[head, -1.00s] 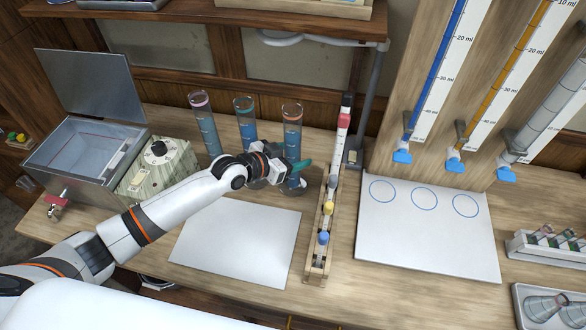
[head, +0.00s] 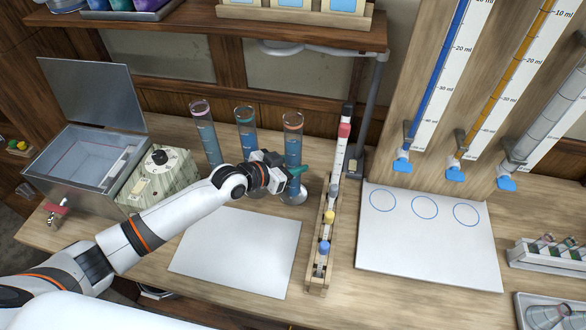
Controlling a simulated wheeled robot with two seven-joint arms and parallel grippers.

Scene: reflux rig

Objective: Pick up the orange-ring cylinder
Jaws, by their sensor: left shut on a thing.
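The orange-ring cylinder (head: 293,142) is a tall clear measuring cylinder with blue liquid and an orange ring near its top. It stands upright, rightmost of three cylinders on the bench. My left gripper (head: 291,174) is shut on its lower part, with a green fingertip showing at its right side. The gripper hides part of the cylinder just above its round base. I cannot see a gap between base and bench. The teal-ring cylinder (head: 246,138) stands just left, its lower part hidden by my gripper. The pink-ring cylinder (head: 205,135) stands further left. My right gripper is not in view.
A narrow wooden rack (head: 318,270) with coloured-cap items stands close right of the held cylinder. A white mat (head: 235,250) lies bare in front. A white board with blue circles (head: 425,245) is further right. A metal bath (head: 85,165) stands left. A shelf (head: 180,28) overhangs behind.

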